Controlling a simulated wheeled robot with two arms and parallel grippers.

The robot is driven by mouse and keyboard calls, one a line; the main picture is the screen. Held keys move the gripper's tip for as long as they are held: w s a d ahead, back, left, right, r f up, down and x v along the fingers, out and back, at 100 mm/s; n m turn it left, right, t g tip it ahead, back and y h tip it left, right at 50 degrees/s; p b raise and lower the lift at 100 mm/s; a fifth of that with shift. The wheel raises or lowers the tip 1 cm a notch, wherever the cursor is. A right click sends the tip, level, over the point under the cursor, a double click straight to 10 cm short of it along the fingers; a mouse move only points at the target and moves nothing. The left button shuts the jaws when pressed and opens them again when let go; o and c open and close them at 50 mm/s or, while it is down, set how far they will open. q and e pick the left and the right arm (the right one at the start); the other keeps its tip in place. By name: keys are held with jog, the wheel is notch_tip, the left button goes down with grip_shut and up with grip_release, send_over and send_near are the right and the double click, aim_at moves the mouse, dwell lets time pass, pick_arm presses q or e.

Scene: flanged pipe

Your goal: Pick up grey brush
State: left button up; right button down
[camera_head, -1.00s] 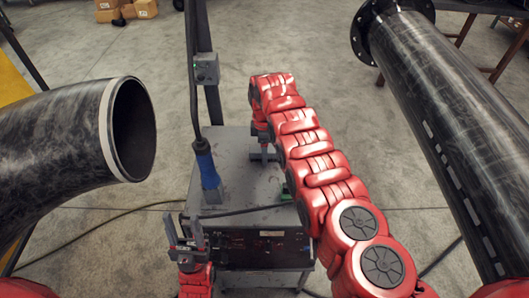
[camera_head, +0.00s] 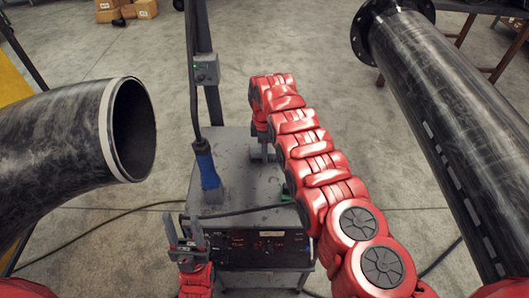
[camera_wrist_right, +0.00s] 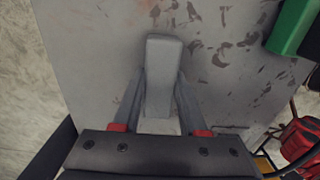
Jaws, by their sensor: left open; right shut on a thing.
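The grey brush (camera_wrist_right: 163,75) shows in the right wrist view as a plain grey block over the grey cart top. My right gripper (camera_head: 262,153) is shut on it, with one finger along each side. In the head view the gripper is small at the far part of the cart top, and the brush is hard to tell apart from the grey fingers. I cannot tell whether the brush touches the cart top. My left gripper (camera_head: 186,236) is open and empty at the cart's near left side.
The grey cart (camera_head: 236,160) carries a blue-handled tool (camera_head: 206,165) and a cable. A green item (camera_wrist_right: 292,27) lies to the right of the brush in the wrist view. A black curved pipe (camera_head: 60,150) is at left, and a flanged black pipe (camera_head: 450,110) at right.

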jog(key=shift+r, duration=0.15)
jog(key=shift+w+r, duration=0.1)
jog(key=shift+r, duration=0.8)
notch_tip(320, 180, up, 7)
jog(key=b, duration=0.3)
jog(key=shift+r, duration=0.45)
